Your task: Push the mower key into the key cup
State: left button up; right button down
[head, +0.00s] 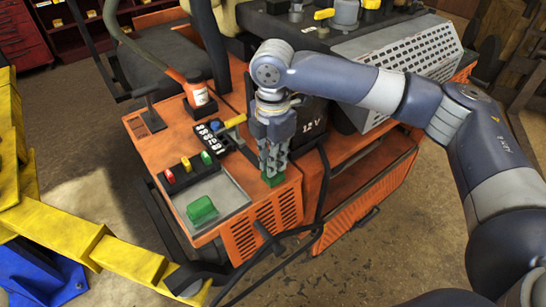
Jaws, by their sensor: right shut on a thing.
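My right gripper (273,172) points straight down over the orange mower deck (240,187), at the deck's front right part. Its fingers are shut on a small green thing (273,181), which sits at the deck surface. The fingers hide most of it, and I cannot tell whether it is the mower key or the key cup. A second, larger green block (202,210) lies in a shallow grey tray (228,192) on the deck, to the left of the gripper. My left gripper is not in view.
Red, yellow and green switches (186,165) and a dark button panel (215,135) are left of the gripper. A black 12 V box (313,115) is close on the right. A yellow lift arm (60,228) fills the lower left.

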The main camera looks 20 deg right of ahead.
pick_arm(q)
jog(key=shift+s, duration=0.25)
pick_arm(e)
jog(key=shift+f, duration=0.45)
jog(key=c, duration=1.5)
grip_release()
jog(key=shift+c, duration=0.2)
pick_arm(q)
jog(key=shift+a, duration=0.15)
pick_arm(e)
jog(key=shift+r, duration=0.15)
notch_tip(320, 180, up, 12)
jog(key=shift+f, duration=0.2)
